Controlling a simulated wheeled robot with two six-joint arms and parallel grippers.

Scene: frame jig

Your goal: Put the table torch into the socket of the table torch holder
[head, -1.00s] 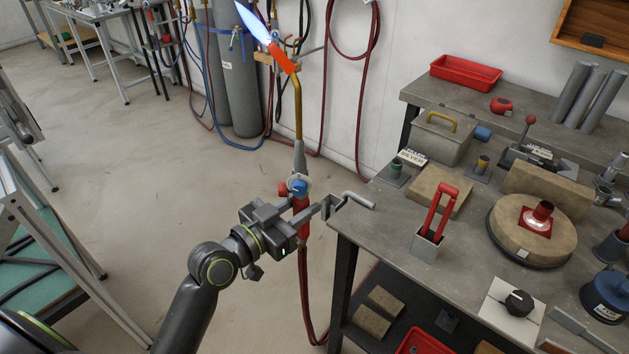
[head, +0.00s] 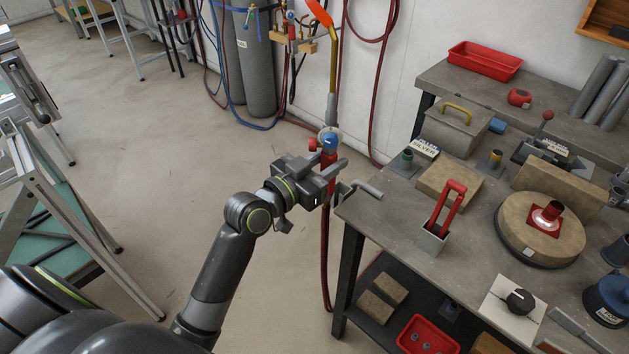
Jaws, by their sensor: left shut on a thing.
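The table torch (head: 332,100) has a red handle, a blue knob, a long brass and grey neck and an orange tip at the top edge of the head view. It stands roughly upright, with a red hose hanging below. My left gripper (head: 327,174) is shut on the torch's red handle, just off the left edge of the workbench. A grey metal bracket with a bent rod (head: 368,188), seemingly the table torch holder, sits at that edge, just right of my gripper. The gripper partly hides it, and its socket cannot be made out. My right gripper is out of view.
Gas cylinders (head: 255,65) and hoses stand by the wall. The floor left of the bench is open.

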